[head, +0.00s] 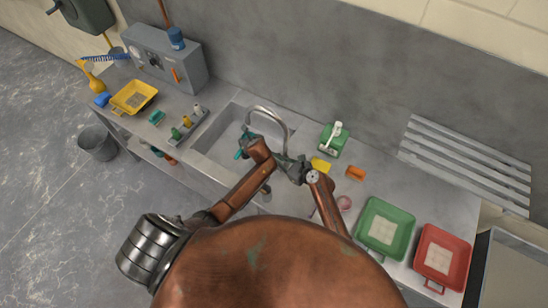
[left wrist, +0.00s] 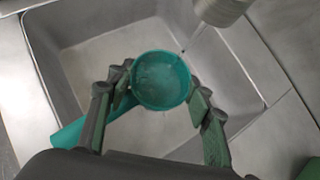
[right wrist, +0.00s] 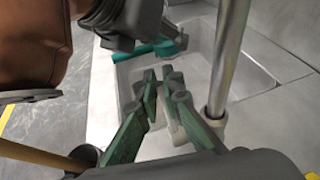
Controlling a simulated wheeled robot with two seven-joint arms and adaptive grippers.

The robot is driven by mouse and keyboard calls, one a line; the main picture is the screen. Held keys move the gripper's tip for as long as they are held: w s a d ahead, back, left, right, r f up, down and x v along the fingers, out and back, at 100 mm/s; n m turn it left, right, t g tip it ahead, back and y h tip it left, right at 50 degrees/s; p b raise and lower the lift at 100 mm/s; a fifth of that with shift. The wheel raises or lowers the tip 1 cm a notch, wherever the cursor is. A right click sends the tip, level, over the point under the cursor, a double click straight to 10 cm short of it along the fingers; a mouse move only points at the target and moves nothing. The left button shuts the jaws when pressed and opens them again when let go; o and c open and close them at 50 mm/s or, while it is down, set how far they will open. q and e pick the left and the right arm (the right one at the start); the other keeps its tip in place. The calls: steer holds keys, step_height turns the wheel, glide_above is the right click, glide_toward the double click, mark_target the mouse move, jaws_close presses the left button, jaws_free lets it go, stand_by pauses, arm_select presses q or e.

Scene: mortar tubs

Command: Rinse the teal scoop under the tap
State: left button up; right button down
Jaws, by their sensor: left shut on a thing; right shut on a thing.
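The teal scoop (left wrist: 162,82) is held over the sink (left wrist: 85,70) by my left gripper (left wrist: 160,95), whose fingers grip both sides of its round bowl. The bowl's open top faces the wrist camera. Its handle (left wrist: 88,125) points to the lower left. The tap spout (left wrist: 222,8) is just above and right of the bowl. A thin line shows below it; I cannot tell whether it is water. The scoop also shows in the head view (head: 239,154). My right gripper (right wrist: 163,77) is shut beside the tap post (right wrist: 228,60); what it grips is hidden.
A yellow tray (head: 118,106) and a grey box (head: 190,68) stand at the left. A green tub (head: 365,236) and a red tub (head: 430,278) are farther right. A bucket (head: 97,143) is on the floor.

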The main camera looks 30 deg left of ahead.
steer(key=c, duration=2.1)
jaws_free()
steer(key=shift+d, duration=0.1)
steer(key=v, duration=1.2)
